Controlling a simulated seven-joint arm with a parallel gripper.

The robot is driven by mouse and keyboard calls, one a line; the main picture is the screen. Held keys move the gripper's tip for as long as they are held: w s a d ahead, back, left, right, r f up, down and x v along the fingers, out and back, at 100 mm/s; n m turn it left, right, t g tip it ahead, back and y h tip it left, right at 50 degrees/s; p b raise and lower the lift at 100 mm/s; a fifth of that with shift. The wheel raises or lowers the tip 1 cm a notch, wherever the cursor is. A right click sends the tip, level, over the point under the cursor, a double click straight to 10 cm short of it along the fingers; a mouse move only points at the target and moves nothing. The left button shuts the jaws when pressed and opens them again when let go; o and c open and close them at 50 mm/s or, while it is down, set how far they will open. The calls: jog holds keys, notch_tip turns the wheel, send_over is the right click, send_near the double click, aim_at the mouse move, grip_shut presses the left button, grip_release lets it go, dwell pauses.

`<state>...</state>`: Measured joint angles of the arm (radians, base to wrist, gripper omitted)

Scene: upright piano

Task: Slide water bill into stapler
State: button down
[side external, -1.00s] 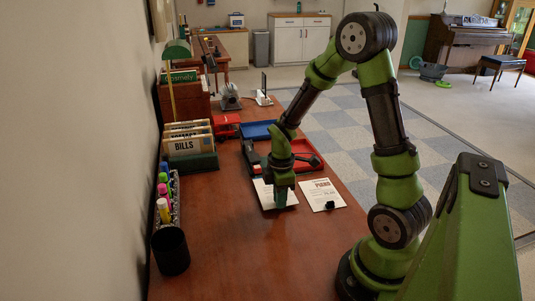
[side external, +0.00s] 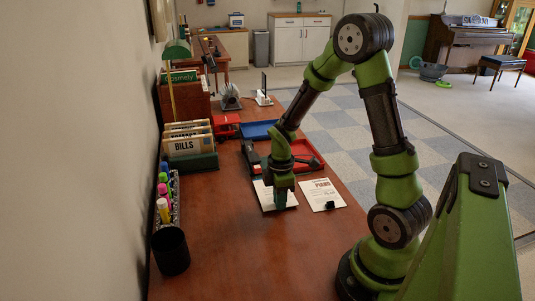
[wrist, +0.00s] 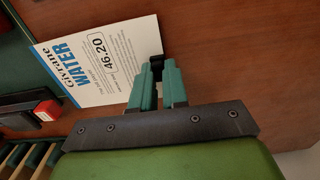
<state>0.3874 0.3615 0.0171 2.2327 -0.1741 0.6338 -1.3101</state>
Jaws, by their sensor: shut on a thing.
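The water bill (wrist: 100,62) is a white sheet with blue "WATER" lettering; it also lies under my gripper in the side view (side external: 266,198). A small black block (wrist: 156,61) sits at the bill's edge. My gripper (wrist: 157,75), with teal fingers, is shut on this block at the sheet's edge. In the side view my gripper (side external: 281,198) points down, low over the desk. A dark stapler-like object (side external: 250,153) is beyond the bill, by the red tray. A black and red object (wrist: 35,112), probably the same stapler, shows at the wrist view's left, apart from the sheet.
A second sheet, headed "PIANO" (side external: 319,191), lies to the right with its own black block (side external: 330,205). The red tray (side external: 303,167) and blue tray (side external: 258,130) are beyond. The bill files (side external: 189,146), pens and black cup (side external: 170,252) line the left. The desk's near middle is clear.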

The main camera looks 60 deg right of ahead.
jog(key=shift+w+d, duration=0.4)
dwell(0.8)
jog(key=shift+w+d, duration=0.35)
jog(key=shift+w+d, duration=0.35)
dwell(0.5)
jog(key=shift+w+d, duration=0.5)
jog(key=shift+w+d, duration=0.2)
dwell(0.6)
jog(key=shift+w+d+f, duration=0.1)
jog(key=shift+w+d, duration=0.35)
jog(key=shift+w, duration=0.05)
dwell(0.5)
